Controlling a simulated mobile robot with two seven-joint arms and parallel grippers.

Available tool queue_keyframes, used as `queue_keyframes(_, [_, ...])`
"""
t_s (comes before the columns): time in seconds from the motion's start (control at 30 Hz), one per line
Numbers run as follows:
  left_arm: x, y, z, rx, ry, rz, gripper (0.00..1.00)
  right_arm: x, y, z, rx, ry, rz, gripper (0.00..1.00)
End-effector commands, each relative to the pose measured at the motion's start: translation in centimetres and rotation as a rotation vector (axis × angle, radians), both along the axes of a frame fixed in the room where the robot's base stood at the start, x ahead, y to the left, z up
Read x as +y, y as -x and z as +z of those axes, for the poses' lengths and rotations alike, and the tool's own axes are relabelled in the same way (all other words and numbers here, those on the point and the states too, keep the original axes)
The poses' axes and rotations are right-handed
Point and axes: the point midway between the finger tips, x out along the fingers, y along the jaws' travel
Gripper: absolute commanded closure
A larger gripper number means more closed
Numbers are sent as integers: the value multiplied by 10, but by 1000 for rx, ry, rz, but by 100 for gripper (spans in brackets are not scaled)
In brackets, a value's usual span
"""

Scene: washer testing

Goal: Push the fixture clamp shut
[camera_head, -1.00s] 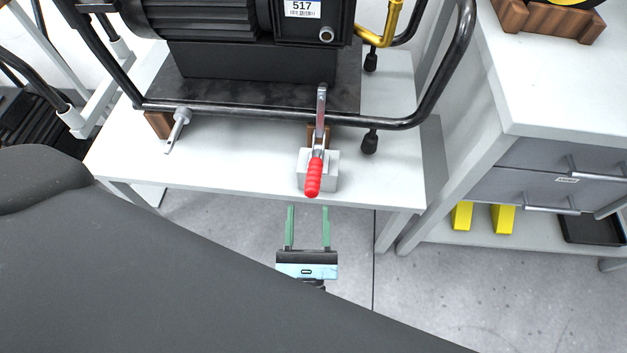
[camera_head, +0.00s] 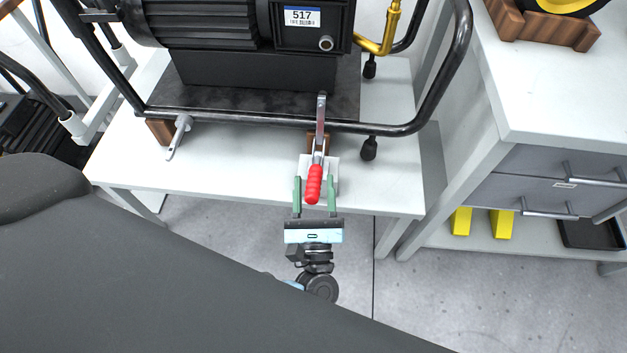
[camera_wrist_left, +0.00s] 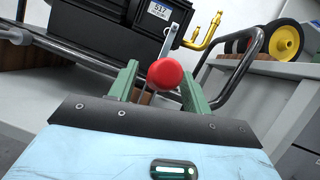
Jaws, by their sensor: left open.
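The fixture clamp (camera_head: 319,150) stands at the front edge of the white table, with a metal arm reaching up over the black frame tube and a red handle (camera_head: 314,184) pointing toward me. My left gripper (camera_head: 315,185) is open, with its green fingers on either side of the red handle. In the left wrist view the round red handle end (camera_wrist_left: 165,74) shows between the two fingers (camera_wrist_left: 158,78), with visible gaps to them. Contact with the handle cannot be told. The right gripper is not in view.
A black motor unit (camera_head: 258,68) in a tubular frame (camera_head: 250,118) sits on the white table (camera_head: 230,165). A grey-handled metal piece (camera_head: 180,135) is at its left. A drawer cabinet (camera_head: 540,165) stands at the right. Floor in front of the table is clear.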

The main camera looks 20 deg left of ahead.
Motion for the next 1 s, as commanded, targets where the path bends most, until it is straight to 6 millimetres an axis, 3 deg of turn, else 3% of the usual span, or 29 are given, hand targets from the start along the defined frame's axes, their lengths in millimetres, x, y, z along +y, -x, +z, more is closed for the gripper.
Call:
queue_keyframes(0.4, [4,-8,3,2,-1,1,51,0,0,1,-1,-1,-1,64])
queue_keyframes(0.8, [4,-8,3,2,-1,1,100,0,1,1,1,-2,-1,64])
queue_keyframes(1.0, [4,-7,3,3,1,1,100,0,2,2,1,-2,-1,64])
